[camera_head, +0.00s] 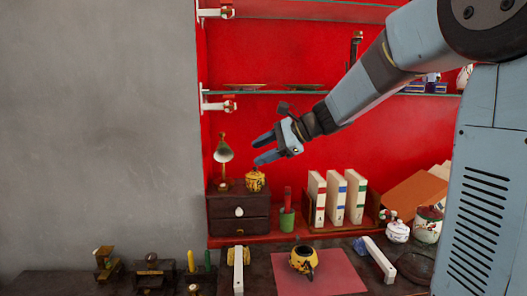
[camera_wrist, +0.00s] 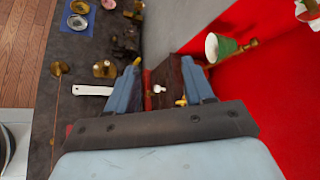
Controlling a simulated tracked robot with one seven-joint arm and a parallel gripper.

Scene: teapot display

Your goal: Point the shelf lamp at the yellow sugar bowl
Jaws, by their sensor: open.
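The shelf lamp (camera_head: 224,153) stands on the left of a dark drawer chest (camera_head: 240,226). Its shade opening faces down and forward in the head view. In the wrist view the lamp (camera_wrist: 226,46) shows a green shade with a cream inside. The yellow sugar bowl (camera_head: 256,181), lidded and dark-patterned, stands on the chest just right of the lamp. A small yellow part, probably of this bowl, shows between my fingers in the wrist view; the rest is hidden. My gripper (camera_head: 258,149) is open and empty, above the bowl and to the right of the lamp shade, apart from both.
A green cup (camera_head: 287,220) with a red item and white binders (camera_head: 336,197) stand to the right. A glass shelf (camera_head: 305,92) runs above my gripper. A yellow pot (camera_head: 303,262) sits on a red mat (camera_head: 340,276) below. Small items line the counter at left.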

